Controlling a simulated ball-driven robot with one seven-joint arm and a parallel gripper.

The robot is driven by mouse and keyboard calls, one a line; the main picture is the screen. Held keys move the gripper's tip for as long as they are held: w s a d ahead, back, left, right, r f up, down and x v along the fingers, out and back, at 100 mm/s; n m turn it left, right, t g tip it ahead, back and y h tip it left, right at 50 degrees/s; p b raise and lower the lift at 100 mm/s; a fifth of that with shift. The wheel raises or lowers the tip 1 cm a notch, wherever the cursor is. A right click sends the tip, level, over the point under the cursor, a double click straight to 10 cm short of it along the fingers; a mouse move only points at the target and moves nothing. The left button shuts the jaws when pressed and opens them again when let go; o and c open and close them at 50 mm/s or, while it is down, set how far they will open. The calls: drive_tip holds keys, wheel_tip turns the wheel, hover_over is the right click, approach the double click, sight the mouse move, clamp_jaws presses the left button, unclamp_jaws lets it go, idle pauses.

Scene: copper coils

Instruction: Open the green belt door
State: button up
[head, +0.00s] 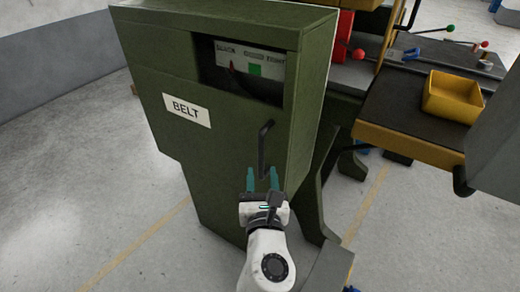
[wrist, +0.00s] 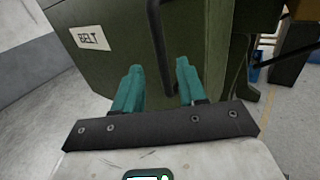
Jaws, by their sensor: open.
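The green belt door (head: 215,165) is the front of a green cabinet and carries a white BELT label (head: 187,110). It looks shut. Its dark bar handle (head: 265,150) runs roughly upright near the right edge. My gripper (head: 262,176) is open, with its teal fingertips at the handle's lower end in the head view. In the wrist view, the handle (wrist: 157,45) comes down between and beyond the two fingers (wrist: 158,82). I cannot tell whether the fingers touch the door or handle.
A yellow bin (head: 453,96) stands on a dark bench (head: 405,105) at right. Bare grey floor (head: 100,190) is clear to the left.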

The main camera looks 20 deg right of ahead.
sight(261, 156)
drive_tip(key=x, duration=0.8)
drive_tip(key=shift+w+d, duration=0.1)
drive_tip(key=shift+c, duration=0.3)
clamp_jaws()
